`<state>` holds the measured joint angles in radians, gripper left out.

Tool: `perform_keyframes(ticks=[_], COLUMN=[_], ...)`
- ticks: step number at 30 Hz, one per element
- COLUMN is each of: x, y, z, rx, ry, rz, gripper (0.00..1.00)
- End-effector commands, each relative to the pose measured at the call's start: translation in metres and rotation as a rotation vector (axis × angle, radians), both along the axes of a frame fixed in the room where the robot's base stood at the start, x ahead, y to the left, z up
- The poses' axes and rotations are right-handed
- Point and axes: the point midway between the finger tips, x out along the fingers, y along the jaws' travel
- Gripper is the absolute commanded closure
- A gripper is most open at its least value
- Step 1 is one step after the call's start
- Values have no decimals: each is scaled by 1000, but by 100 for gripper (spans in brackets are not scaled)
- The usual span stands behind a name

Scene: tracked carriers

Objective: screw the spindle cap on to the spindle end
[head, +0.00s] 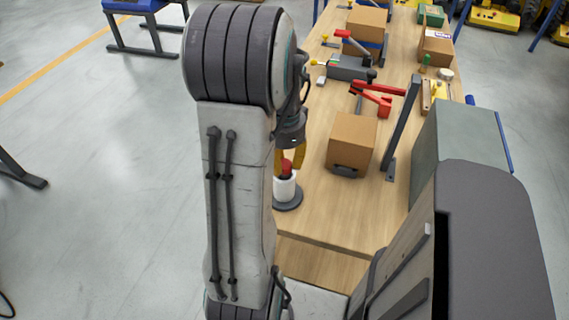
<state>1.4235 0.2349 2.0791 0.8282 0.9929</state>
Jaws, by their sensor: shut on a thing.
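The red spindle cap (286,168) shows in the head view just above a white cylinder (284,188) on a round dark base (291,202). The cylinder stands upright near the left edge of the table, partly hidden by my arm. The spindle end itself is hidden under the cap. My gripper (288,161) points down from above, with its yellow fingers around the cap, shut on it. The cap appears in line with the cylinder; I cannot tell whether it is seated on the spindle.
A cardboard box (352,143) stands on the wooden table (325,212), right of the cylinder. A dark upright post (401,125) and a grey-green box (462,143) stand farther right. Red-handled clamps (376,98) and more boxes lie behind. The table's front is clear.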

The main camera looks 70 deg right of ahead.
Motion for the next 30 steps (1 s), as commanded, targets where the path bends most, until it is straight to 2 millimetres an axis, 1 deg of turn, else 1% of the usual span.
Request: perform_keyframes(ticks=[8,11,14,27,30], x=[0,0,0,0,0], y=[1,1,1,1,1], z=[-1,-1,-1,-1,-1], rx=[2,2,2,3,3], ry=[1,1,1,1,1], rz=[-4,-50,-148,-666,-755], gripper=[100,100,100,100,100])
